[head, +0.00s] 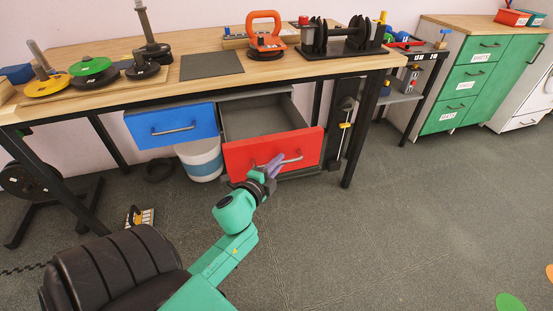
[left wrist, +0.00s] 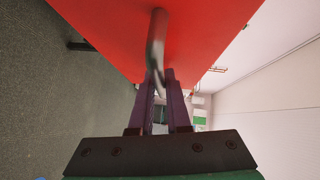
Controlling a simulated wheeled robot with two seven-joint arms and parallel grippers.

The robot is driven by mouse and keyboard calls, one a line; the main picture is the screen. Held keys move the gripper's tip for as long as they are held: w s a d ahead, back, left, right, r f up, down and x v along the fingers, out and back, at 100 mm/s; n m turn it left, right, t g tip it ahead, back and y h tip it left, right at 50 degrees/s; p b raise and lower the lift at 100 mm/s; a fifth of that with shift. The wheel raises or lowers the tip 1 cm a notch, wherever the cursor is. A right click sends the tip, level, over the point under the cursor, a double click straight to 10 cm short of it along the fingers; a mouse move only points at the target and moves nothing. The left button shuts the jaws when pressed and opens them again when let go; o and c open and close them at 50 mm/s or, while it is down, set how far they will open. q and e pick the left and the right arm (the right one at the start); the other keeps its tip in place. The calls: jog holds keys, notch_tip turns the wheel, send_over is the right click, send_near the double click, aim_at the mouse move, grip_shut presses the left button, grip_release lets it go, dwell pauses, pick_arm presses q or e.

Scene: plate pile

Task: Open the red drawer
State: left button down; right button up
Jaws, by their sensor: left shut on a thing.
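The red drawer (head: 244,155) under the wooden workbench stands pulled out, and its grey inside shows empty in the head view. My left gripper (head: 272,169) is at the metal bar handle (head: 291,160) on its front, shut on it. In the left wrist view the red drawer front (left wrist: 105,28) fills the top, and the handle (left wrist: 156,45) runs down between the two purple fingers of my left gripper (left wrist: 160,82). My right gripper is not in view.
A blue drawer (head: 172,126) beside the red one is closed. A white and blue bucket (head: 201,160) stands below. The workbench (head: 120,90) holds weight plates and tools. A black chair (head: 105,270) is at the lower left.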

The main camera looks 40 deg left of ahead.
pick_arm(q)
jog(key=c, duration=1.2)
grip_release()
jog(key=shift+o, duration=0.2)
jog(key=v, duration=1.4)
jog(key=shift+s+b, duration=0.3)
jog(key=shift+b, duration=0.05)
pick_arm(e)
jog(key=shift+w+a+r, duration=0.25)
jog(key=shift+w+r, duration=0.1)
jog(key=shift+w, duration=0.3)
